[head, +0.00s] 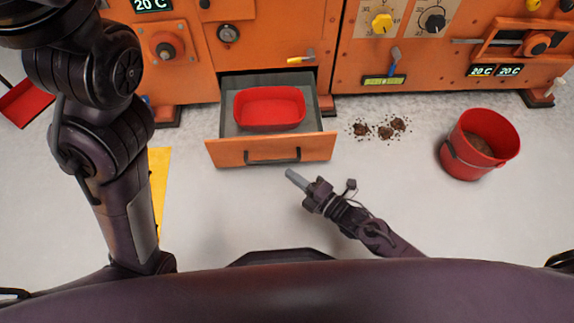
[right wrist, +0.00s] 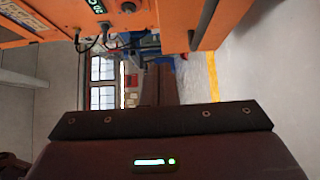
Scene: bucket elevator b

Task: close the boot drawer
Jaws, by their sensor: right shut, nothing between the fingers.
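The boot drawer (head: 226,153) is pulled out from the bottom of the orange machine in the head view. It has an orange front with a dark bar handle (head: 273,157). A red tray (head: 268,124) sits inside it. My right gripper (head: 293,176) is shut and empty, just in front of the drawer front near its right part, apart from it in the picture. In the right wrist view, an orange panel edge shows at the top; I cannot tell which part it is. My left arm comes down the left side of the head view; its gripper does not show.
A red bucket (head: 455,166) with brown material stands on the floor at the right. Several small brown heaps (head: 385,132) lie on the floor right of the drawer. A yellow strip (head: 160,180) lies at the left.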

